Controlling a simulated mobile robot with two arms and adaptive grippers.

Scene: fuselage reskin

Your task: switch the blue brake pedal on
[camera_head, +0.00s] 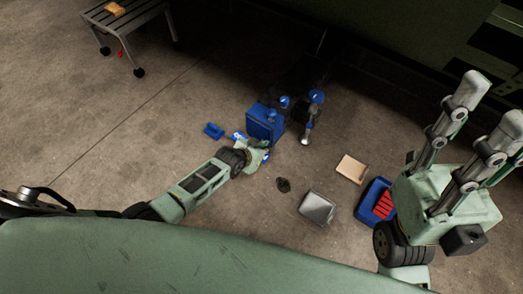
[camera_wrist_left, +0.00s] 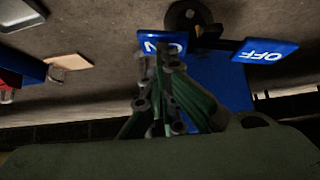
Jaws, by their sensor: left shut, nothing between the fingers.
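The blue brake pedal is in the left wrist view, with an ON plate (camera_wrist_left: 150,38) and an OFF plate (camera_wrist_left: 265,50) in white letters, both upside down. A blue body (camera_wrist_left: 222,80) lies between and below them. My left gripper (camera_wrist_left: 167,70) is shut and empty, its tips overlapping the lower edge of the ON plate; I cannot tell if they touch. In the head view my left gripper (camera_head: 258,152) is beside a blue box (camera_head: 264,123) and partly hides blue parts with white marks. My right gripper (camera_head: 488,110) is at the right, its fingers apart and empty.
A grey box (camera_head: 317,208), a tan board (camera_head: 351,168) and a blue tray with red pieces (camera_head: 376,203) are on the floor. A blue piece (camera_head: 213,131) lies left of the box. A wheeled stool (camera_head: 125,22) stands at upper left. The left floor is clear.

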